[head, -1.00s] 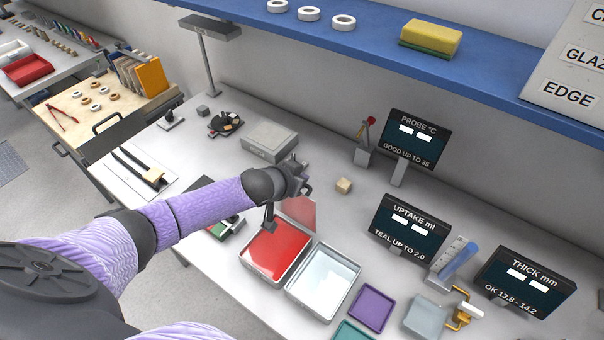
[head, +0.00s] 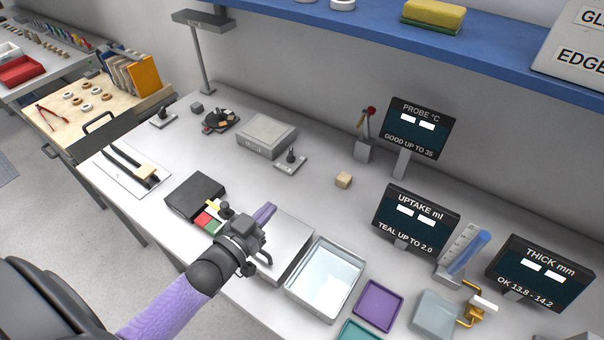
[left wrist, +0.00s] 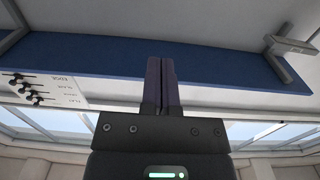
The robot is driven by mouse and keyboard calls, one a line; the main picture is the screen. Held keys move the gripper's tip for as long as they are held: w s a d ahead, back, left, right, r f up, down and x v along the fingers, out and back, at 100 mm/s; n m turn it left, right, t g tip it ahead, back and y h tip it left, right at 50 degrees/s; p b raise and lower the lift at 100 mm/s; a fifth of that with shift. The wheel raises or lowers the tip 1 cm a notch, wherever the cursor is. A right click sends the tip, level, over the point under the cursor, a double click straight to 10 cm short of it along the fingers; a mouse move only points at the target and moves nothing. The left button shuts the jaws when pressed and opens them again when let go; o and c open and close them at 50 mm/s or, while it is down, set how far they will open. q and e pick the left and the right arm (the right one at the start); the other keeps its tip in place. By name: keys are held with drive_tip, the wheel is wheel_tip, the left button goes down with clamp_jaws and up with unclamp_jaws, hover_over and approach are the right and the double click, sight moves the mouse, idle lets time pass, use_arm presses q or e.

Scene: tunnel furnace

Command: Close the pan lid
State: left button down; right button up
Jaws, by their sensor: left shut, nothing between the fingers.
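The pan (head: 287,246) shows a flat grey lid lying shut over it, and no red inside is visible. Part of its left side is hidden behind my left gripper and wrist. My left gripper (head: 265,213) is above the pan's left part, its purple fingers together and empty. I cannot tell whether it touches the lid. In the left wrist view the shut fingers (left wrist: 161,82) point up toward the blue shelf, and the pan is not in that view. My right gripper is in neither view.
An open tray with a pale inside (head: 325,280) stands right beside the pan. A black box (head: 195,193) is to its left. A purple tray (head: 378,305) and display screens (head: 415,220) are to the right. Bench space behind the pan is mostly clear.

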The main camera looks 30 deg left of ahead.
use_arm(q)
drive_tip(key=shift+s+a+f+t+b, duration=0.1)
drive_tip(key=shift+s+f+t+b, duration=0.75)
drive_tip(key=shift+s+f, duration=0.4)
drive_tip(key=shift+s+a+f+b, duration=0.15)
drive_tip(key=shift+s+f+b, duration=0.6)
drive_tip(key=shift+f, duration=0.1)
drive_tip(key=shift+s+f, duration=0.2)
drive_tip(key=shift+f, duration=0.05)
